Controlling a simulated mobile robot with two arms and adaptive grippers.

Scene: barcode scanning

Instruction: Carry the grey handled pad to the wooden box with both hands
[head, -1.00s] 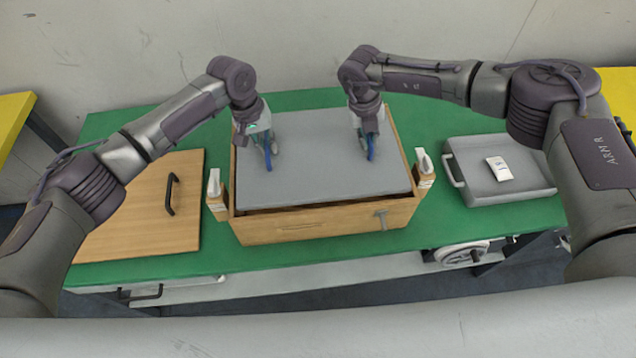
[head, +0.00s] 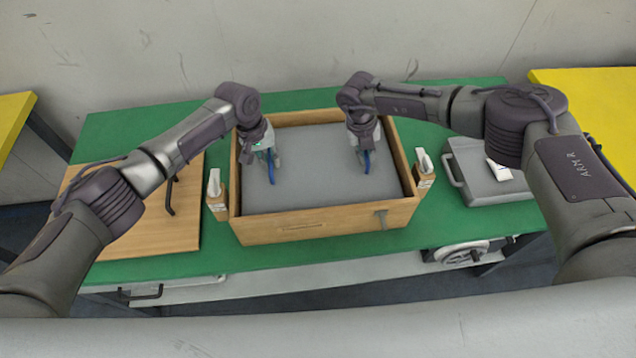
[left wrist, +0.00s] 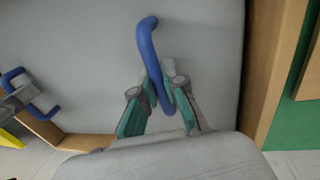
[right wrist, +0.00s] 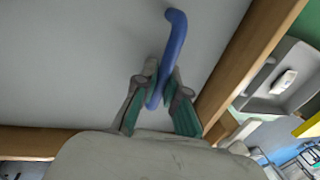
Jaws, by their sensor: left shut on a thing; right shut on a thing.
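The grey pad (head: 318,180) lies flat within the walls of the wooden box (head: 325,222), below its rim. Whether it touches the bottom I cannot tell. My left gripper (head: 269,168) is shut on the pad's left blue handle, which shows in the left wrist view (left wrist: 148,45). My right gripper (head: 367,160) is shut on the right blue handle, seen in the right wrist view (right wrist: 174,40). The pad also fills much of the left wrist view (left wrist: 80,60) and the right wrist view (right wrist: 70,60).
A wooden lid with a dark handle (head: 120,225) lies left of the box on the green table (head: 350,256). A grey tray (head: 482,182) with a small white item (head: 498,170) is at right.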

